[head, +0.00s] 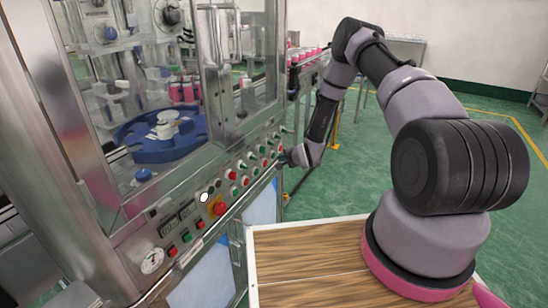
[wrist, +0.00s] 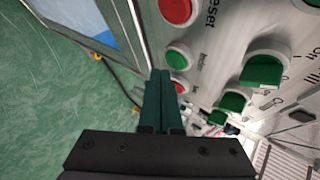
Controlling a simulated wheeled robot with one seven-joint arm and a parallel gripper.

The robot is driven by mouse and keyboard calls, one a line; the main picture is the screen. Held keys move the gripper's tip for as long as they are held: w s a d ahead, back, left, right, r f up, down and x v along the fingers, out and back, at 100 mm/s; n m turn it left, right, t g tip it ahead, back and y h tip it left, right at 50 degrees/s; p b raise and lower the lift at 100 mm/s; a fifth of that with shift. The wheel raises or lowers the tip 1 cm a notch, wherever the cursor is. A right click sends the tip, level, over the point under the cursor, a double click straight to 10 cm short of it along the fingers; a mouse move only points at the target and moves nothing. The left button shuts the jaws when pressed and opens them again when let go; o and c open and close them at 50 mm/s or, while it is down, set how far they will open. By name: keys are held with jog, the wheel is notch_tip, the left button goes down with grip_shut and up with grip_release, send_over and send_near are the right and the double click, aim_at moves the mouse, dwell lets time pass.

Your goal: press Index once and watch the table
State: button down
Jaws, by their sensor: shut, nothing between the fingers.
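My gripper (head: 287,158) is at the right end of the machine's control panel (head: 232,192) in the head view. In the wrist view its two dark green fingers (wrist: 160,74) are together, with nothing between them. Their tips are close to a green button (wrist: 179,55) and a smaller red button (wrist: 179,87). The small labels there are hard to read, so I cannot tell for sure which is Index, nor whether the tips touch a button. The blue round table (head: 140,155) is behind the clear guard, with white pieces on it.
A red button (wrist: 177,10) with a Reset label and green switches (wrist: 262,70) are close by in the wrist view. A red emergency knob on a yellow plate (head: 219,208) is further left. A wooden-topped surface (head: 305,265) is in front. Green floor is open at right.

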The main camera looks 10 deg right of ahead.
dwell(0.4)
jog(key=shift+w+a, duration=0.25)
jog(key=shift+a, duration=0.1)
jog(key=shift+w+a, duration=0.2)
jog(key=shift+a, duration=0.15)
dwell(0.8)
jog(key=shift+d, duration=0.15)
jog(key=shift+s+d, duration=0.45)
jog(key=shift+d, duration=0.05)
jog(key=shift+s+d, duration=0.75)
jog(key=shift+d, duration=0.3)
jog(key=shift+s+d, duration=0.75)
jog(key=shift+d, duration=0.25)
